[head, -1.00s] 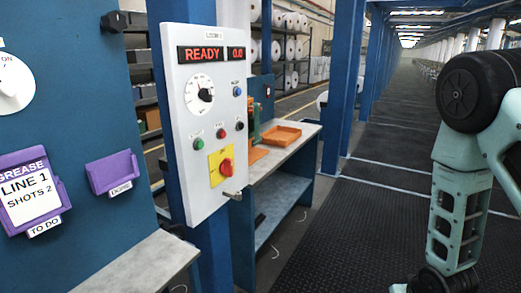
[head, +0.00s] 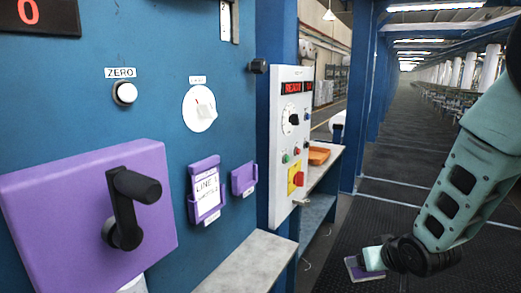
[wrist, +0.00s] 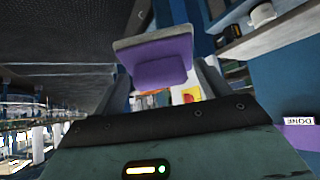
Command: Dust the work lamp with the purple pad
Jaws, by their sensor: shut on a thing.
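The purple pad (head: 372,274) is held low at the bottom right of the head view. In the wrist view the pad (wrist: 162,62) shows as a purple block with a grey, flat plate along its top edge. My gripper (wrist: 165,82) is shut on it, with a finger at each side. The gripper is small in the head view, at the end of my arm, over the dark floor and apart from the panels. I cannot pick out the work lamp for certain in either view.
A blue panel (head: 150,45) fills the left, with a purple crank box (head: 60,225) and purple card holders (head: 205,190) jutting out. A grey ledge (head: 240,265) sticks out below. A white control box (head: 290,150) stands beyond. The dark aisle floor (head: 400,170) is clear.

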